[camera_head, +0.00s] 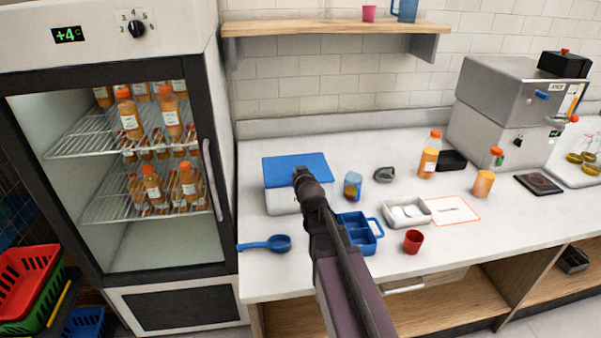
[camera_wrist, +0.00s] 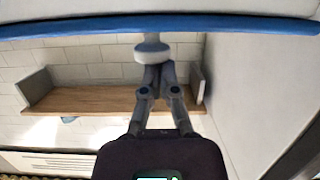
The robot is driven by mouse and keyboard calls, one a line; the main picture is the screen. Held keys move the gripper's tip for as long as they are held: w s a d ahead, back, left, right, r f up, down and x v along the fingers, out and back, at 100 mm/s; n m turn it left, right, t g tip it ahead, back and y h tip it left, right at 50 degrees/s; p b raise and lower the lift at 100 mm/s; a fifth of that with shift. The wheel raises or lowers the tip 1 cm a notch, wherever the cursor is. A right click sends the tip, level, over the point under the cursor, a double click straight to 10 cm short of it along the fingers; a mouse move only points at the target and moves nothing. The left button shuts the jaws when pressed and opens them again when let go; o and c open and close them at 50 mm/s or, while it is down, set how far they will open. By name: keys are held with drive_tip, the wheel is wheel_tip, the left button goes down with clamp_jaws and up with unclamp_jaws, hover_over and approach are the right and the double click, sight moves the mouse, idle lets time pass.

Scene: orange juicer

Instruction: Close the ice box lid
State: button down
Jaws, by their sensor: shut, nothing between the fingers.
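The ice box (camera_head: 282,202) is a white box on the counter beside the fridge. Its blue lid (camera_head: 290,166) lies over its top and looks about flat; I cannot tell whether it is fully seated. My gripper (camera_head: 299,175) is at the lid's front right part and hides some of it and of the box. In the wrist view, which looks upside down, the lid (camera_wrist: 70,27) is a blue strip seen edge-on. My gripper (camera_wrist: 152,66) has its fingers together there, at a pale round piece (camera_wrist: 152,50) against the lid's edge. I cannot tell whether that piece belongs to the lid.
A blue scoop (camera_head: 268,244) lies in front of the box. A blue caddy (camera_head: 357,233), a white tray (camera_head: 408,212), a red cup (camera_head: 413,241) and a blue-topped jar (camera_head: 353,186) stand to the right. The fridge (camera_head: 216,180) is close on the left. A wooden shelf (camera_head: 330,27) hangs above.

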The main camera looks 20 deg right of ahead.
drive_tip(key=shift+s+f, duration=0.35)
drive_tip(key=shift+r, duration=0.15)
